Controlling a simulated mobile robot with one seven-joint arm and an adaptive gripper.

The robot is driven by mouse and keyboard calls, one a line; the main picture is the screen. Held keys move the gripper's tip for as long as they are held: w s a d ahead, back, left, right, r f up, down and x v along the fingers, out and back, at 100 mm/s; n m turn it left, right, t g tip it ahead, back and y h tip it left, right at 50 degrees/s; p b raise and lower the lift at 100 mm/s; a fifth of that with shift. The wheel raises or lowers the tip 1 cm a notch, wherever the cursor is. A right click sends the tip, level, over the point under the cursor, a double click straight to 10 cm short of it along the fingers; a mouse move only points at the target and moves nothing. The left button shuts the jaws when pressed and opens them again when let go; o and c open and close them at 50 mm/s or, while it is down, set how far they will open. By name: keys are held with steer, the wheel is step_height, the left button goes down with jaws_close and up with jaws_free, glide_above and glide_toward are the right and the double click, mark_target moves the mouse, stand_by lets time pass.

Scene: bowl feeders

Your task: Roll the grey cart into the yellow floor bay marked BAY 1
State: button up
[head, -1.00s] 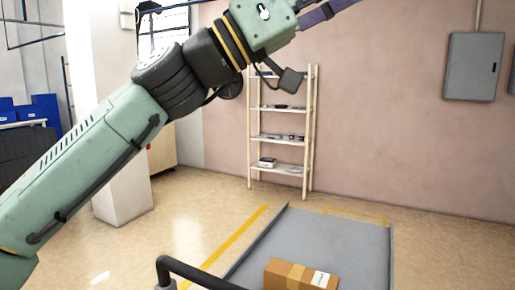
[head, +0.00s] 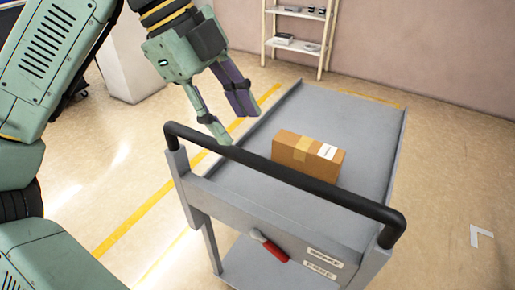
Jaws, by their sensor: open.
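The grey cart (head: 232,180) stands in the middle of the head view, with a black push handle (head: 290,183) across its near end. A red lever (head: 270,247) on its near panel slants down to the right, beside labels reading BRAKE and FREE; I cannot tell which one it is set to. My gripper (head: 233,126) is open and empty, pointing down near the handle's left part and the cart's left edge. I cannot tell whether a fingertip touches the handle. Yellow floor lines (head: 140,212) run along the cart's left side and behind it. No BAY 1 marking is readable.
A brown cardboard box (head: 307,155) lies on the cart's top. A shelf rack (head: 298,44) stands against the back wall, and a white pillar (head: 130,75) stands at the back left. The floor right of the cart is clear, with a white corner mark (head: 481,236).

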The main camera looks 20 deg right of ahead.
mark_target(258, 159)
steer(key=p+x, duration=0.1)
steer(key=x, duration=0.7)
steer(key=shift+s+d+f, duration=0.15)
steer(key=shift+d+f, duration=0.05)
steer(key=shift+f, duration=0.1)
steer(key=shift+c, duration=0.3)
jaws_close()
